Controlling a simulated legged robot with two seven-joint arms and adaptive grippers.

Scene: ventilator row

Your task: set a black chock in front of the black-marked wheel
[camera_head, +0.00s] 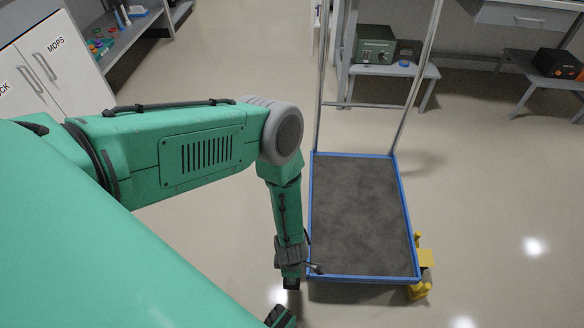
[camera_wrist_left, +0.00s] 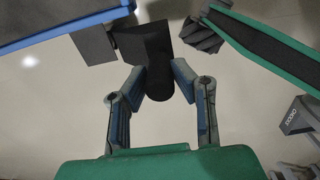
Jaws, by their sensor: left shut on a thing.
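My left gripper (camera_head: 291,268) is low at the cart's near left corner. In the left wrist view its two fingers (camera_wrist_left: 158,85) are closed around the round grip of a black chock (camera_wrist_left: 146,44). The chock's block lies beyond the fingertips, close beside a dark plate (camera_wrist_left: 95,45) at the blue cart edge. The plate looks like the black mark; the wheel itself is hidden. I cannot tell whether the chock touches the floor. In the head view the chock (camera_head: 291,284) shows as a small dark shape under the gripper. My right gripper is not in view.
The blue-rimmed cart (camera_head: 361,280) has a grey deck and tall handle. Yellow pieces (camera_head: 418,291) stand at its near right corner. My green leg with a black foot (camera_wrist_left: 203,35) is close by the chock. A grey labelled stand (camera_wrist_left: 300,116) is at right.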

